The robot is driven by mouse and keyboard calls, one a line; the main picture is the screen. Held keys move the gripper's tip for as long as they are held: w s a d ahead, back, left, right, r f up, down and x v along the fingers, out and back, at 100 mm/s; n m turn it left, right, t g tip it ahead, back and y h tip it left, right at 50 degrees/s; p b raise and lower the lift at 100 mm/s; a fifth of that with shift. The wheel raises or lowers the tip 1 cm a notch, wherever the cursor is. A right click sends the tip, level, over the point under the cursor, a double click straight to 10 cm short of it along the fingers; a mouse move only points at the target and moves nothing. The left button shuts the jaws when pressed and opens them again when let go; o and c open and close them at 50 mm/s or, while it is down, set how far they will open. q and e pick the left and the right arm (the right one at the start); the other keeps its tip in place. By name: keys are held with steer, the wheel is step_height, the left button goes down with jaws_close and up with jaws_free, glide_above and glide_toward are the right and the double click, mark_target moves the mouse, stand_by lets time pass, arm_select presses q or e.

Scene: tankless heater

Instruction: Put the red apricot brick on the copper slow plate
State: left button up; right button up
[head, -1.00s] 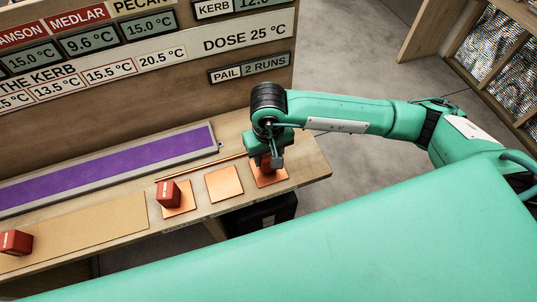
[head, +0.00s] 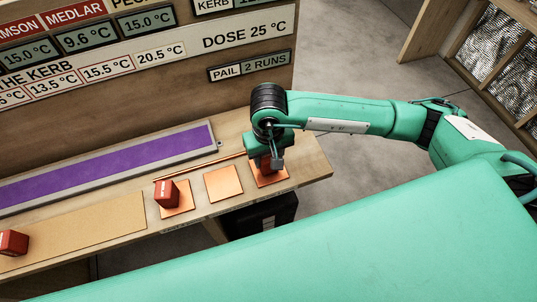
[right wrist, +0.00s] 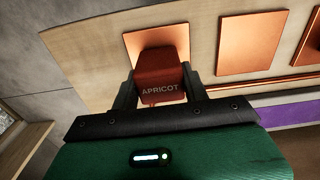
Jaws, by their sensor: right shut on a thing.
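The red brick marked APRICOT (right wrist: 160,72) is between the fingers of my right gripper (right wrist: 160,95) in the right wrist view. In the head view the right gripper (head: 269,162) is shut on it at the rightmost copper plate (head: 281,177). That plate also shows behind the brick in the right wrist view (right wrist: 136,42). The brick overlaps the plate; I cannot tell whether it touches it. The middle copper plate (head: 223,184) is bare. The left copper plate (head: 183,203) bears another red brick (head: 167,193). No plate label is readable. My left gripper is not in view.
Another red brick (head: 13,243) sits at the far left by a tan mat (head: 90,225). A thin copper rod (head: 200,167) and a purple strip (head: 110,168) lie behind the plates. A sign board (head: 150,70) stands at the back.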

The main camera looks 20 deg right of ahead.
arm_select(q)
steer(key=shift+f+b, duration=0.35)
arm_select(e)
steer(key=shift+f, duration=0.3)
steer(key=o, duration=1.2)
steer(key=shift+o, duration=0.2)
steer(key=shift+w+r, duration=0.1)
steer(key=shift+r, duration=0.45)
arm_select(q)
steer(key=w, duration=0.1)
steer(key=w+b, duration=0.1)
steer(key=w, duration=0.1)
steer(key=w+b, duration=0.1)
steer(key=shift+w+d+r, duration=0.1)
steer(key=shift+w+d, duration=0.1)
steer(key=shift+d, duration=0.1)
arm_select(e)
step_height(320, 180, up, 13)
steer(key=shift+f, duration=0.15)
